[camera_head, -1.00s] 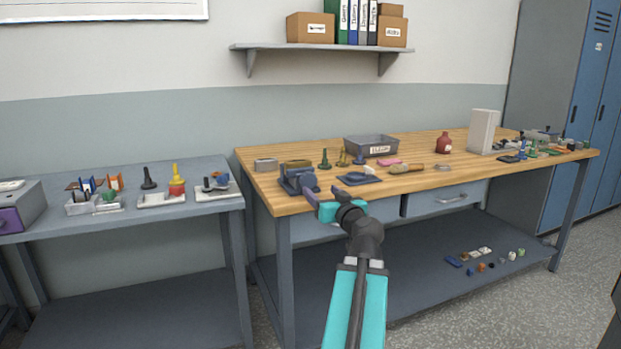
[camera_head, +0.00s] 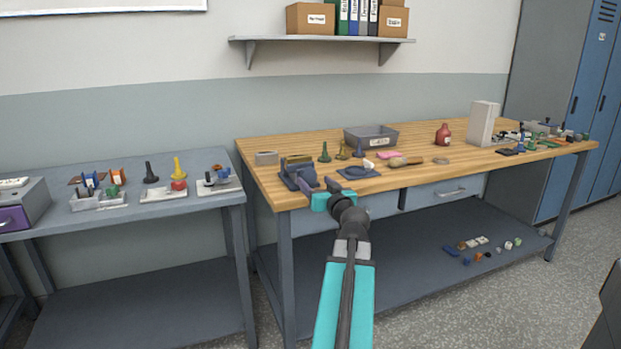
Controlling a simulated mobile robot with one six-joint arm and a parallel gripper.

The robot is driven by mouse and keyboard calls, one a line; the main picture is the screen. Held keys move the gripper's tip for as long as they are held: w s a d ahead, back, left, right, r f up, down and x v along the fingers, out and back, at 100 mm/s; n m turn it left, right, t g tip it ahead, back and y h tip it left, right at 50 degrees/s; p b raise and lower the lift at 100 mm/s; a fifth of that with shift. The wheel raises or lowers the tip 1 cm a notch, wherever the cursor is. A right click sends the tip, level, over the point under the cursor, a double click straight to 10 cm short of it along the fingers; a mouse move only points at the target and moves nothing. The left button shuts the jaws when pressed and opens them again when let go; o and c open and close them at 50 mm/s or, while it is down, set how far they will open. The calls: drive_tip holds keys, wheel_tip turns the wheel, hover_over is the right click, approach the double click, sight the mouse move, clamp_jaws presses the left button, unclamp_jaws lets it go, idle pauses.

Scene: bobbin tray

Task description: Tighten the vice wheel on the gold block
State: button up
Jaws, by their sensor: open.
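A blue-grey vice (camera_head: 286,180) stands at the front left corner of the wooden bench. The gold block (camera_head: 299,159) sits in the top of it. The vice's wheel faces the front and is largely hidden by my gripper, so its edges are hard to tell. My gripper (camera_head: 316,184) is open at the front right of the vice, with its fingers pointing toward the wheel. I cannot tell whether the fingers touch the wheel or stand around it. The arm reaches in from below.
A blue plate (camera_head: 352,174) with small parts lies just right of my gripper. Green and brass bobbin-like pieces (camera_head: 325,153) and a grey bin (camera_head: 370,142) stand behind. A grey metal block (camera_head: 266,158) is left of the vice. The bench's front edge lies under my gripper.

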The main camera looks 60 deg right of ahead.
sight(310, 177)
drive_tip(key=shift+x, duration=2.35)
drive_tip(key=c, duration=1.1)
